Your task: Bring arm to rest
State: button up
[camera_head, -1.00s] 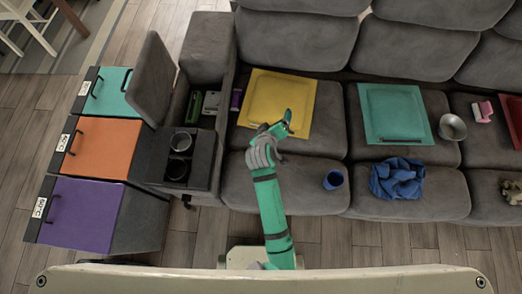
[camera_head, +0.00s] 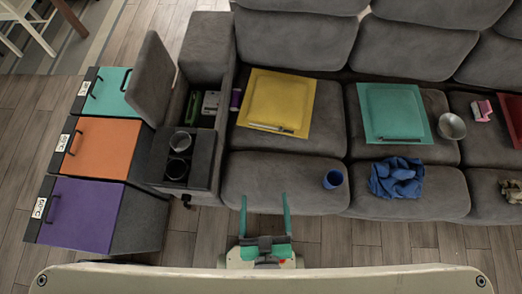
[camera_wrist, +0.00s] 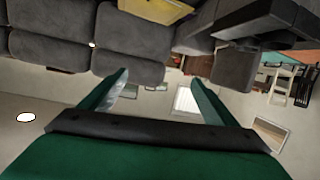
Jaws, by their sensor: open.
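My gripper (camera_head: 265,215) is drawn back low at the front of the sofa, just above my base. Its two green fingers point toward the sofa and stand apart with nothing between them. In the wrist view, my gripper (camera_wrist: 158,95) also shows spread, empty fingers, and the room appears upside down or steeply tilted beyond them. Most of my arm is hidden behind or below the gripper in the head view.
Colored bins (camera_head: 82,212) stand at left. Wooden floor (camera_head: 205,240) is clear between.

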jog(key=s+r, duration=0.1)
jog(key=s+a+r+m, duration=0.1)
jog(key=r, duration=0.1)
jog(key=shift+t+h, duration=0.3)
jog(key=shift+w, duration=0.1)
